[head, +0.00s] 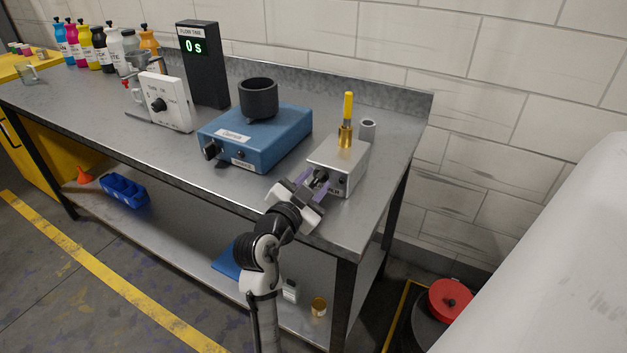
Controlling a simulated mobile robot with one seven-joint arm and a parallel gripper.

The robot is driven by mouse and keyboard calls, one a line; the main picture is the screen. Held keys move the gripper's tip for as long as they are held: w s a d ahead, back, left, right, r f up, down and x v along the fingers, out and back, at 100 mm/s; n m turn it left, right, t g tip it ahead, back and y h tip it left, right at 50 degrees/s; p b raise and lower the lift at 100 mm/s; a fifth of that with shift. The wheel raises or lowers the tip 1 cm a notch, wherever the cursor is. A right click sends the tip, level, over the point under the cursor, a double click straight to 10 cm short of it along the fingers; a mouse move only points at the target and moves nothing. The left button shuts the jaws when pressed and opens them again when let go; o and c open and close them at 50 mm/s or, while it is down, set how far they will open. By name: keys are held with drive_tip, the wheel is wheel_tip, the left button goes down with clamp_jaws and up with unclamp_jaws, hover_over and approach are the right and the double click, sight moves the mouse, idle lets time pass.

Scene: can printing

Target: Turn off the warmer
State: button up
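A small light-grey box (343,157) with a brass pot (345,136) on top stands near the right end of the steel bench. It is probably the warmer, but its front label is partly covered by my gripper. My gripper (314,181) is at the front face of this box, with its lilac finger pads on either side of a dark knob (321,177). The knob is mostly hidden, so I cannot tell whether the fingers touch it or its setting. A second dark spot shows on the front to the right. A yellow handle (348,105) stands upright from the pot.
A blue device (268,145) with a black knob and dark cup (258,98) stands left of the box. A grey cylinder (367,130) is behind it. A white control panel (168,102), a timer reading 0 s (203,64) and ink bottles (103,48) stand farther left.

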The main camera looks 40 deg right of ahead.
drive_tip(key=shift+c, duration=0.3)
clamp_jaws()
drive_tip(key=shift+n, duration=0.4)
drive_tip(key=shift+w+n+p, duration=0.1)
drive_tip(key=shift+n+p, duration=0.25)
drive_tip(key=shift+n, duration=2.05)
drive_tip(key=shift+f, duration=0.1)
drive_tip(key=shift+o, duration=0.3)
unclamp_jaws()
